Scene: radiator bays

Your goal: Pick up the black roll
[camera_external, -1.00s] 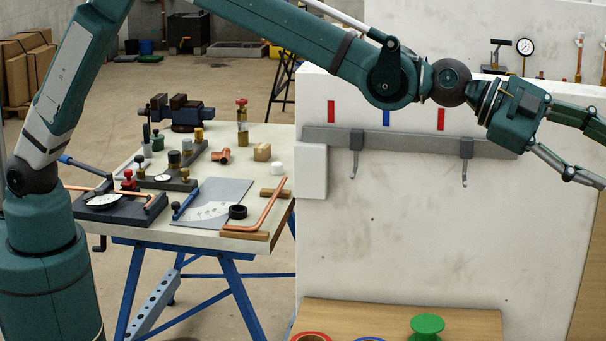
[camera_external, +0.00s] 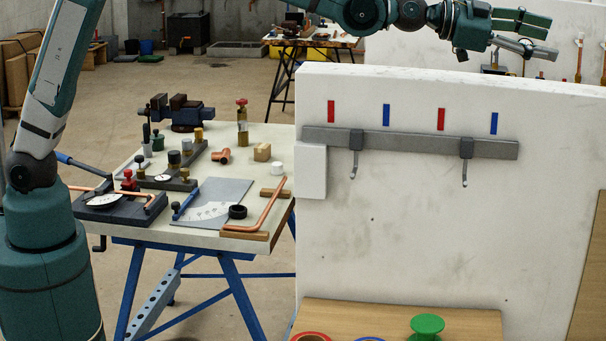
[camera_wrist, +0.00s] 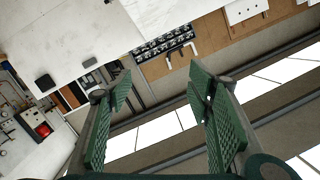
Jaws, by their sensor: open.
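The black roll (camera_external: 238,211) is a small dark ring lying flat on the workbench, at the front right corner of a grey marked plate (camera_external: 212,203). A bent copper pipe (camera_external: 268,212) runs close to its right. My gripper (camera_external: 550,38) is high at the upper right, above the white wall panel and far from the roll. Its fingers are spread apart with nothing between them. In the wrist view my gripper (camera_wrist: 160,86) shows two green ridged fingers wide apart. The black roll does not show in that view.
The workbench (camera_external: 215,238) also holds a vice (camera_external: 182,112), valves, fittings and a dark tray with a gauge (camera_external: 104,201). A white panel (camera_external: 420,240) with a grey hook rail (camera_external: 410,142) stands right of it. Below are coloured spools, one green (camera_external: 427,327).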

